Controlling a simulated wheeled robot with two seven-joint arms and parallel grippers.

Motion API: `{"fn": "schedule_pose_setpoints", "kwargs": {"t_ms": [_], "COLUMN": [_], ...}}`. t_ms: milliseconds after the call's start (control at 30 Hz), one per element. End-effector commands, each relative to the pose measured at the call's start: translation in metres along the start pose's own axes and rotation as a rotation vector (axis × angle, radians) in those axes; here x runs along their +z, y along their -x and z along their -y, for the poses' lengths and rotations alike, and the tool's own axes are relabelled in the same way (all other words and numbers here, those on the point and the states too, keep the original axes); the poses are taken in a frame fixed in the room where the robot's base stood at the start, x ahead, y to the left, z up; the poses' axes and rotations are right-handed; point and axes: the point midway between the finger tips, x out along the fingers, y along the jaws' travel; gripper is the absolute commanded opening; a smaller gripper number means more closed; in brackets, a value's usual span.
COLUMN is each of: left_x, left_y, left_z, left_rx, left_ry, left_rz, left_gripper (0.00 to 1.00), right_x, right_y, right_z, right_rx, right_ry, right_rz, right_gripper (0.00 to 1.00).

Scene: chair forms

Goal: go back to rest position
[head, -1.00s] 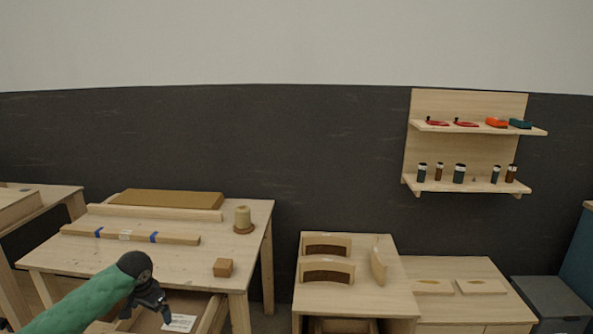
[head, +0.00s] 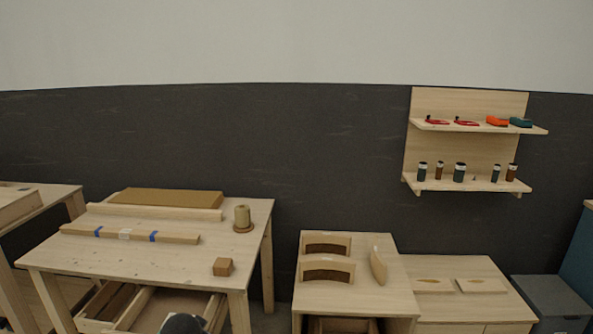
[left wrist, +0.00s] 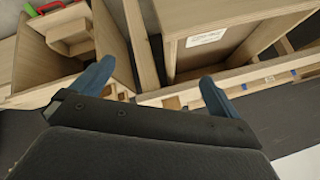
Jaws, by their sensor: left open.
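My left gripper (left wrist: 157,85) shows in the left wrist view with its two blue fingers spread apart and nothing between them. Wooden furniture lies beyond the fingers, including a box-like part with a white label (left wrist: 207,37). In the head view only a small dark rounded part of what appears to be my left arm shows at the bottom edge, in front of the open drawer (head: 146,308) of the left table. The left gripper's fingers are out of the head view. My right gripper is in neither view.
The left table (head: 100,255) carries a taped wooden bar (head: 128,235), a brown board (head: 165,198), a spool (head: 243,219) and a small block (head: 223,267). A lower bench (head: 355,297) holds curved wooden pieces. A wall shelf (head: 466,184) holds several small jars.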

Motion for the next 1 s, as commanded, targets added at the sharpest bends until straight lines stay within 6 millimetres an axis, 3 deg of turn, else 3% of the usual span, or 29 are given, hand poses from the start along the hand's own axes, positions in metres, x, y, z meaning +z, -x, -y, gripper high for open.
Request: {"fn": "schedule_pose_setpoints", "kwargs": {"t_ms": [33,267,567,900,1000], "left_x": [0.014,0.072,0.165,0.285,0.313], "left_y": [-0.002,-0.004,0.004,0.033,0.044], "left_z": [-0.018,-0.080,-0.170,-0.280,-0.304], "left_rx": [0.016,0.067,0.177,0.313,0.341], "left_ry": [0.018,0.093,0.204,0.310,0.323], "left_rz": [0.009,0.062,0.184,0.370,0.415], "left_gripper": [1.00,1.00,1.00,1.00,1.00], "right_x": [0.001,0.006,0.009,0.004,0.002], "right_y": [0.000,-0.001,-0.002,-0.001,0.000], "right_z": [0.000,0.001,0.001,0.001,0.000], "right_rx": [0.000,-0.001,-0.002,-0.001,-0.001], "right_ry": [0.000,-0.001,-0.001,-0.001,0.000], "right_rz": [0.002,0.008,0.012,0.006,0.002], "right_gripper": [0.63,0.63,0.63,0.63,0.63]}}
